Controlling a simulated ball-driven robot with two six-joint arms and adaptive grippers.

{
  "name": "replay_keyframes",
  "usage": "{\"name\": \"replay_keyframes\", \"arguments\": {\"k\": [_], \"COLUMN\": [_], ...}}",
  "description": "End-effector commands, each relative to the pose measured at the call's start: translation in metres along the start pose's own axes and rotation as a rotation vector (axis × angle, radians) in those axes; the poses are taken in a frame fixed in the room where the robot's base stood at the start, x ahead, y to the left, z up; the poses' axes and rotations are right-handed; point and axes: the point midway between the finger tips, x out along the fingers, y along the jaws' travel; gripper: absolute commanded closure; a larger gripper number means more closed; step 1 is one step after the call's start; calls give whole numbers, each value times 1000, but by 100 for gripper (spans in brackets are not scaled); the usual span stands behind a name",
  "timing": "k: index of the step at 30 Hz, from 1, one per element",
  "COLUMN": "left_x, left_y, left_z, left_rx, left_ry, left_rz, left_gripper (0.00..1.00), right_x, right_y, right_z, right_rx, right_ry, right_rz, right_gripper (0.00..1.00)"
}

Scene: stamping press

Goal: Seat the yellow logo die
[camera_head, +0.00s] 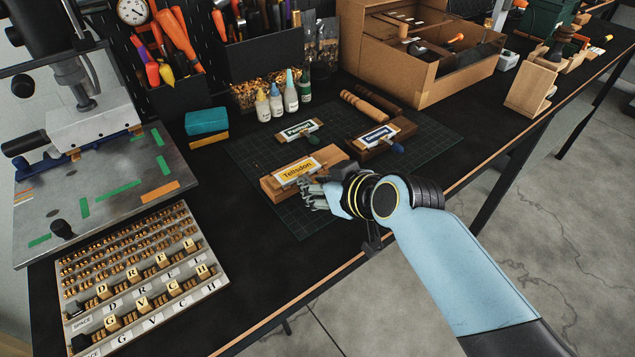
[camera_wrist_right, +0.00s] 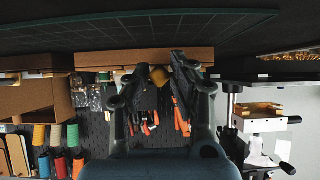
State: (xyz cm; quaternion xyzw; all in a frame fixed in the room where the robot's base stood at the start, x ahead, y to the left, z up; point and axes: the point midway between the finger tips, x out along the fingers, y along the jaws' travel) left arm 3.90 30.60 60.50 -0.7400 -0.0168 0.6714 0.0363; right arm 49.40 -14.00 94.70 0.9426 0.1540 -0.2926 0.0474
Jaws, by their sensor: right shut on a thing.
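The yellow logo die (camera_head: 297,171), with its yellow "Tellsdon" label, lies at a wooden block (camera_head: 333,153) on the cutting mat. I cannot tell whether it touches the block's top. My right gripper (camera_head: 313,190) is at the near right side of the die. In the right wrist view the gripper (camera_wrist_right: 158,80) is shut on the die's yellow knob (camera_wrist_right: 159,75), with the wooden block (camera_wrist_right: 145,57) close behind it. The gripper hides the knob in the head view. The press (camera_head: 92,122) stands at the left. My left gripper is out of view.
A type tray (camera_head: 212,263) sits at the front left. Glue bottles (camera_head: 277,100) and a cardboard box (camera_head: 395,68) stand at the back. Bare black table lies between mat and tray.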

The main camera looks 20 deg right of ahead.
Motion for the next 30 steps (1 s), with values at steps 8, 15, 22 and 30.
{"name": "replay_keyframes", "arguments": {"k": [8,15,22,30], "left_x": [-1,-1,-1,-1], "left_y": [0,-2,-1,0], "left_z": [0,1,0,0], "left_rx": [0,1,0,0], "left_ry": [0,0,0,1], "left_rz": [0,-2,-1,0], "left_gripper": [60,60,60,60], "right_x": [-1,-1,-25,-86], "right_y": [0,0,0,0], "right_z": [-2,-1,0,0], "right_rx": [0,0,-1,-3], "right_ry": [3,0,1,1], "right_rz": [1,0,2,2], "right_gripper": [50,50,50,50]}}
